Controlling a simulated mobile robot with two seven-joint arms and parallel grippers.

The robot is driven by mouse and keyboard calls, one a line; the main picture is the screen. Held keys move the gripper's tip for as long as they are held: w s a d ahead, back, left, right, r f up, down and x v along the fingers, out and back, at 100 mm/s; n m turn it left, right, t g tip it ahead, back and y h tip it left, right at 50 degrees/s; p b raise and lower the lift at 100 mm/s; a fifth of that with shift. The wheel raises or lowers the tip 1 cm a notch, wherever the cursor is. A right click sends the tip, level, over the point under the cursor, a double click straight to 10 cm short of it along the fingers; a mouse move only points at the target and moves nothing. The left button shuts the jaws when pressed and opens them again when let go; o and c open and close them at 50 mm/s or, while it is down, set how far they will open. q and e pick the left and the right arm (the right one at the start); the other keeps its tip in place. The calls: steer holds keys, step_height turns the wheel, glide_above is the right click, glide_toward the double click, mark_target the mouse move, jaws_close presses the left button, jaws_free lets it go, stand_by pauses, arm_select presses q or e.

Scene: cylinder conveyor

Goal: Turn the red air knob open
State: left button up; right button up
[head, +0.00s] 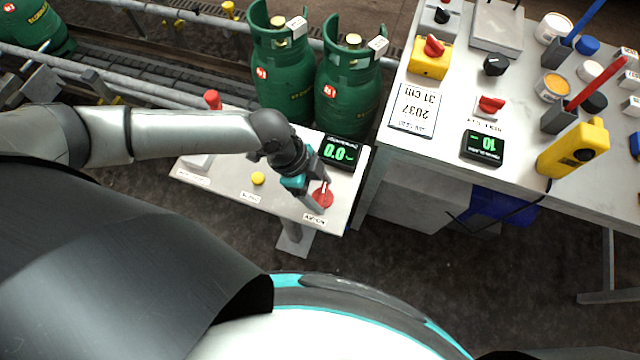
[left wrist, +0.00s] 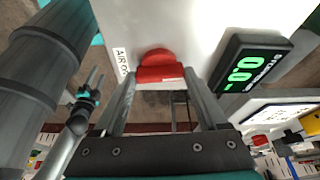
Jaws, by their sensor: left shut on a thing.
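The red air knob (head: 323,198) sits near the right front corner of the small white panel (head: 225,180), next to a printed label. My left gripper (head: 318,189) reaches down to it from the left and is shut on it. In the left wrist view the knob (left wrist: 158,62) shows between the ends of the two fingers (left wrist: 160,78), with a pale mark on its grip bar. A small distant gripper with teal parts (left wrist: 88,92), apparently my right one, shows at the left of the wrist view.
On the panel are a display reading 0.0 (head: 338,152), a yellow button (head: 258,178) and a red-topped control (head: 212,99). Green gas cylinders (head: 347,90) stand behind it. A white table (head: 450,100) with controls, tubs and a yellow device (head: 573,150) is at the right.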

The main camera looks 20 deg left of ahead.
arm_select(q)
steer(key=n+t+p, duration=0.1)
steer(key=n+p, duration=0.2)
steer(key=n+t+y+p, duration=0.1)
steer(key=n+p, duration=0.2)
steer(key=p, duration=0.1)
steer(key=n+p, duration=0.2)
steer(key=p, duration=0.2)
steer(key=shift+s+d+r+n+t+y, duration=0.15)
steer(key=shift+s+n+t+y, duration=0.15)
steer(key=shift+s+n+t, duration=0.1)
steer(key=n+y+p, duration=0.1)
steer(key=n+p, duration=0.1)
steer(key=n, duration=0.1)
steer(key=shift+d+n+t+p, duration=0.15)
steer(key=shift+n+t+p, duration=0.15)
steer(key=shift+t+p, duration=0.1)
steer(key=shift+n+y+p, duration=0.3)
steer(key=shift+n+y, duration=0.2)
steer(key=shift+n, duration=0.6)
steer(key=shift+f+n+y, duration=0.2)
steer(key=shift+n+y, duration=0.2)
steer(key=shift+n, duration=0.5)
steer(key=o, duration=1.3)
steer(key=shift+w, duration=0.1)
